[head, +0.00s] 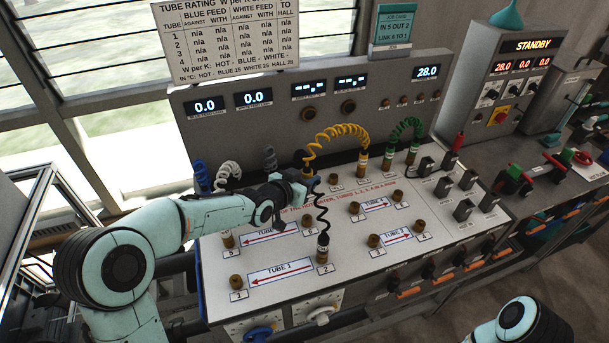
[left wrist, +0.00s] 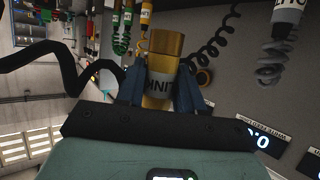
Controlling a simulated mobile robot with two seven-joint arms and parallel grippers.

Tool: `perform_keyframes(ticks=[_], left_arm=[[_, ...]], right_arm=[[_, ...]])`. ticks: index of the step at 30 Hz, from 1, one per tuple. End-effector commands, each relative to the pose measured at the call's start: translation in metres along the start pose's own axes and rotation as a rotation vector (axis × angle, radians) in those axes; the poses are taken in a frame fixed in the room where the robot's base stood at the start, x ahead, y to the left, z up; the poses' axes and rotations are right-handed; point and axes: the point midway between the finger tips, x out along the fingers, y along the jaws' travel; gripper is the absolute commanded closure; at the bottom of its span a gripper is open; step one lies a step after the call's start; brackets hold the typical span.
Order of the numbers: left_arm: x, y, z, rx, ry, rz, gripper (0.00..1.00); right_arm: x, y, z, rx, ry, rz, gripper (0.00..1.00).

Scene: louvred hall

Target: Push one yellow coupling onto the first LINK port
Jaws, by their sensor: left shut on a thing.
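My left gripper (head: 307,178) is shut on a yellow coupling (head: 307,164) above the back part of the sloped port panel (head: 300,243). In the left wrist view this held coupling (left wrist: 163,80) has a white label reading LINK and sits between the two dark fingers (left wrist: 160,92). A yellow coiled hose (head: 338,132) arcs from it to the other yellow coupling (head: 362,161), which stands upright on the panel to the right. Brass ports stand on the panel, numbered 1 (head: 235,282) among them. A job card (head: 395,28) reads IN 5 OUT 2, LINK 6 TO 1. My right gripper is outside both views.
A black coupling (head: 323,247) stands at the port marked 2, its black coil rising near my gripper. Green hoses (head: 405,128) and several grey blocks (head: 463,210) are to the right. Blue and white couplings stand at the back left. The cabinet at upper right reads STANDBY (head: 533,45).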

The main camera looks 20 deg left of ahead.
Motion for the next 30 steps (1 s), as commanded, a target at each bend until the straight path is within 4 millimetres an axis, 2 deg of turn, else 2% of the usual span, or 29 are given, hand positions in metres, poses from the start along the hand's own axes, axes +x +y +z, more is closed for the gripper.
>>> perform_keyframes(ticks=[8,24,30], left_arm=[[0.004,0.002,0.014,0.001,-0.001,0.004,1.00],[0.028,0.002,0.074,0.000,-0.002,0.003,1.00],[0.028,0.001,0.070,0.002,0.002,0.002,1.00]], right_arm=[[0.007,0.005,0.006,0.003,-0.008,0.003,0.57],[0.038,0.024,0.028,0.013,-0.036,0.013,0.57],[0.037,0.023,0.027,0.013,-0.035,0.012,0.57]])
